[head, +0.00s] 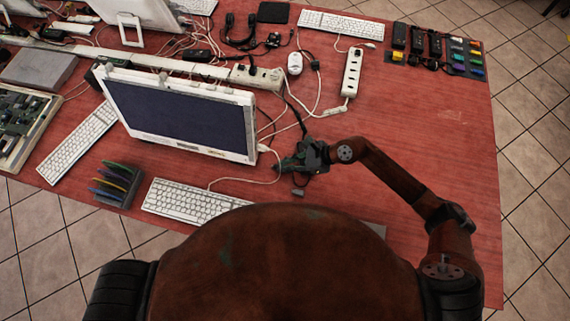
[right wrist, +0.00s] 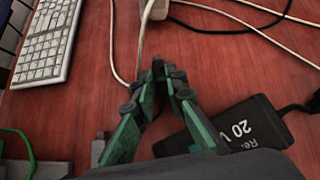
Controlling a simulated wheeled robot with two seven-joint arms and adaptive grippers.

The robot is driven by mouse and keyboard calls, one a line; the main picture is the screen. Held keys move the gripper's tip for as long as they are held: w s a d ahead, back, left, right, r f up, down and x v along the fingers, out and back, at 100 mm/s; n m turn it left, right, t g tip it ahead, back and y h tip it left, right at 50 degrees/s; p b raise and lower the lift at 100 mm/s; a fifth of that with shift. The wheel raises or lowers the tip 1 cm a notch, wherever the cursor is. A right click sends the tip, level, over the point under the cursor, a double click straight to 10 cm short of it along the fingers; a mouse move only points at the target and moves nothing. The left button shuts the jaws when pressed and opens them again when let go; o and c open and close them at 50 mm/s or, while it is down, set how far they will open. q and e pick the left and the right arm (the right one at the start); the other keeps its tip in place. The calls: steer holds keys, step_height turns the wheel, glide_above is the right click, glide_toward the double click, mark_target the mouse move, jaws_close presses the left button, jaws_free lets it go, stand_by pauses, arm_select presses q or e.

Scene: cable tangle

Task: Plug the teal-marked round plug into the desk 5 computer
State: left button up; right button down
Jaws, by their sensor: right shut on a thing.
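My right gripper (head: 284,165) is just right of the white all-in-one computer (head: 180,118), low over the red desk. No desk number can be read on the computer. In the right wrist view the green fingers of my right gripper (right wrist: 158,72) meet at their tips on something small and dark, mostly hidden. A teal mark cannot be made out there. A white cable (right wrist: 141,40) runs beside the tips, up to a white plug or connector (right wrist: 156,9). A black power adapter (right wrist: 234,126) marked "20 V" lies beside the right finger. My left gripper is not in view.
A white keyboard (head: 192,201) lies in front of the computer. White power strips (head: 351,74) and loose cables lie behind and to the right. A small grey piece (head: 298,191) lies near my gripper. The desk's right part (head: 440,150) is clear.

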step_height(320, 180, up, 7)
steer(key=p, duration=0.4)
steer(key=c, duration=2.5)
jaws_free()
jaws_close()
